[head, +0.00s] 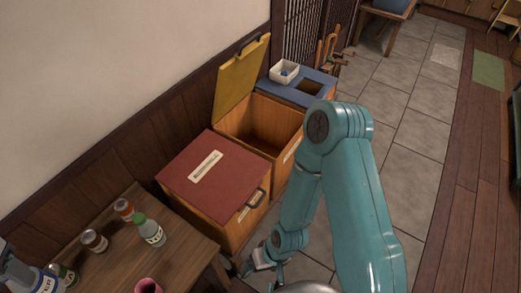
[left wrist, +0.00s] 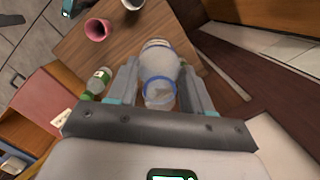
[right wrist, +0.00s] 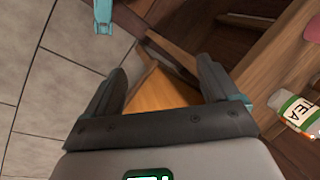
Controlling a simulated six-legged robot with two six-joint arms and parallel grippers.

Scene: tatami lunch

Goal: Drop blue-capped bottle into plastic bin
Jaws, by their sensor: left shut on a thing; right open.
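My left gripper (head: 18,268) is at the lower left corner of the head view, partly cut off. In the left wrist view its fingers are shut on a pale, see-through bottle (left wrist: 160,92) with a blue band, above or at the wooden table (left wrist: 75,48). I cannot tell whether it touches the table. My right gripper (head: 262,262) is open and empty, low beside the red-lidded bin. Three wooden bins stand along the wall: one with a closed red lid (head: 215,175), one with a raised yellow lid (head: 240,78), one with a blue top (head: 325,78). Their labels are unreadable.
A small white box (head: 284,72) sits on the blue top. Tiled floor (head: 400,150) is clear on the right. My right arm crosses the head view.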

